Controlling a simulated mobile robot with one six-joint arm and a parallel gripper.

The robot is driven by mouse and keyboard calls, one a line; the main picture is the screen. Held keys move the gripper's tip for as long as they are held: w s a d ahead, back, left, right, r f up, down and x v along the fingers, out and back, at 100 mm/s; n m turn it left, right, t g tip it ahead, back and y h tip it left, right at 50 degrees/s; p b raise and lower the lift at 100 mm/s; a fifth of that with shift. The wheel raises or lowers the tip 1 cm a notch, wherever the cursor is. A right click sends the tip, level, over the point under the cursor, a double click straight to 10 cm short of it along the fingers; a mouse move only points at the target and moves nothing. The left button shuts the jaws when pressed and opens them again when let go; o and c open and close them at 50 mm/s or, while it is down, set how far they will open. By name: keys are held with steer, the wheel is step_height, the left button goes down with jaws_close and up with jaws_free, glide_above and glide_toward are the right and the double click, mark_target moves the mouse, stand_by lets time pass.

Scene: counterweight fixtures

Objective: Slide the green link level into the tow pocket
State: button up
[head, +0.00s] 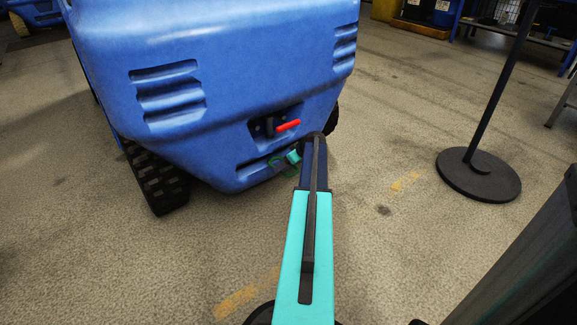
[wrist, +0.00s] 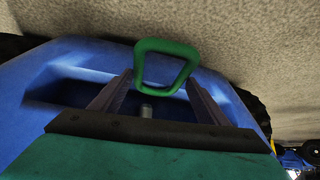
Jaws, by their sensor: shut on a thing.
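The green link (wrist: 167,46) is a closed, rounded ring. In the wrist view it sits between the two fingertips of my gripper (wrist: 160,80), which is shut on it. In the head view the link (head: 274,168) shows as a thin green loop by my gripper (head: 292,158), close to the blue machine's lower front. The tow pocket (wrist: 68,90) is a dark recess in the blue body, behind the fingers in the wrist view. A grey pin (wrist: 147,110) shows inside it, partly hidden. I cannot tell whether the link touches the pocket or is exactly level.
A red handle (head: 288,125) sticks out above the lower slot. A black post on a round base (head: 478,176) stands to the right. The floor between is clear.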

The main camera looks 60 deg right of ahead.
steer(key=shift+w+d+p, duration=0.1)
steer(key=shift+w+d, duration=0.25)
steer(key=shift+w, duration=0.75)
steer(key=shift+w+d+p, duration=0.1)
steer(key=shift+w+d, duration=0.3)
steer(key=shift+w, duration=0.7)
steer(key=shift+w+d+p, duration=0.1)
steer(key=shift+w+d, duration=0.25)
steer(key=shift+w, duration=0.75)
steer(key=shift+w, duration=0.15)
steer(key=shift+f, duration=0.25)
steer(key=o, duration=2)
steer(key=shift+c, duration=0.2)
steer(key=p, duration=0.3)
glide_toward(275, 158)
steer(key=v, duration=0.2)
steer(key=shift+s+a+r, duration=0.15)
steer(key=shift+s+r, duration=0.05)
steer(key=shift+r, duration=0.05)
steer(key=shift+s, duration=0.1)
